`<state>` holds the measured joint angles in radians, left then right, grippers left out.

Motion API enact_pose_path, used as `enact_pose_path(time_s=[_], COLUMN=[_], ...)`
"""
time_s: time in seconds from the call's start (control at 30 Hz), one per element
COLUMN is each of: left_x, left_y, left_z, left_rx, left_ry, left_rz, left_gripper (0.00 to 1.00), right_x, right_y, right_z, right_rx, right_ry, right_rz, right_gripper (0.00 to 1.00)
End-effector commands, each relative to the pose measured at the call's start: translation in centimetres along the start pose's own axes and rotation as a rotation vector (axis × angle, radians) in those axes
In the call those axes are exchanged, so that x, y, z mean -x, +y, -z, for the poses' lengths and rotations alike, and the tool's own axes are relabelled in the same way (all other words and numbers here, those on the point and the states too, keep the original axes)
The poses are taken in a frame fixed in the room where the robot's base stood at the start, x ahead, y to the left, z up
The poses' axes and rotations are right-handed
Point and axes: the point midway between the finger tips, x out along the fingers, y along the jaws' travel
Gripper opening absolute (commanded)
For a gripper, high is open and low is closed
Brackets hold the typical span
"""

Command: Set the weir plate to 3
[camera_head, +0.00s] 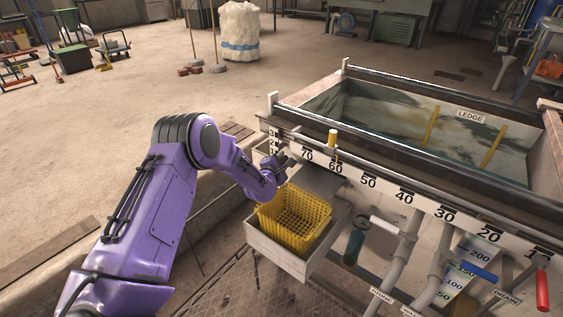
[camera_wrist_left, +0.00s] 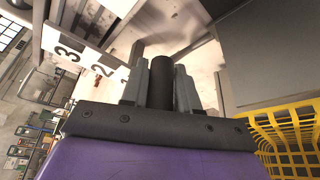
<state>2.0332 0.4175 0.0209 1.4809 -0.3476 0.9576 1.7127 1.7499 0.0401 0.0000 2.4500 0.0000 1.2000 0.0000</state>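The white scale marked 3, 2, 1 (camera_wrist_left: 90,62) stands at the left in the left wrist view. It shows small in the head view (camera_head: 273,140), at the trough's left end, partly hidden by my arm. My left gripper (camera_head: 283,163) is at this end, just below the scale. In the left wrist view its fingers (camera_wrist_left: 160,72) stand on both sides of a dark cylindrical handle (camera_wrist_left: 161,88) and seem to touch it. The handle is beside the 1 mark. The weir plate itself is not clearly seen. My right gripper is not in view.
A yellow basket (camera_head: 293,218) sits in a white tray (camera_head: 277,250) just below my left gripper. A long white ruler (camera_head: 385,190) with a yellow marker (camera_head: 333,138) runs along the trough front. Pipes and a red handle (camera_head: 542,289) are at the right.

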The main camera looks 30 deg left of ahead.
Motion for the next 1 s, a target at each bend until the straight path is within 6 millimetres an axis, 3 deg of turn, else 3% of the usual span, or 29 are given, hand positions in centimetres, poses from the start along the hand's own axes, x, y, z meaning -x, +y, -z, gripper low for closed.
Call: enact_pose_path(time_s=[0.13, 0.43, 0.83, 0.87, 0.9, 0.93, 1.0], left_x=[0.2, 1.6, 1.7, 1.7, 1.7, 1.7, 1.7], left_y=[0.9, 6.5, 7.1, 7.1, 7.2, 7.1, 7.0], left_z=[-0.6, -3.9, -4.3, -4.3, -4.3, -4.3, -4.3], left_rx=[0.002, 0.002, -0.001, -0.001, 0.000, 0.000, 0.000], left_ry=[0.000, 0.000, -0.002, -0.002, -0.002, -0.002, -0.002], left_rz=[-0.001, -0.005, -0.007, -0.007, -0.008, -0.007, -0.005], left_gripper=[0.00, 0.00, 0.00, 0.33, 0.46, 0.51, 0.51], right_x=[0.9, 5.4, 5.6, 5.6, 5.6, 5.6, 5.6], right_y=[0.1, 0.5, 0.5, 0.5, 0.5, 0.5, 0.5], right_z=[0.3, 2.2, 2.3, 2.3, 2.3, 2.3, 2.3], right_rx=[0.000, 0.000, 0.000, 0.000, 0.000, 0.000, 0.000], right_ry=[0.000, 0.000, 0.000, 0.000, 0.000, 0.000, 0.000], right_rz=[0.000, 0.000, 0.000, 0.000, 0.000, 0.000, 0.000], right_gripper=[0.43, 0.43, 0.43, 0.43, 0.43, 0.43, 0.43])
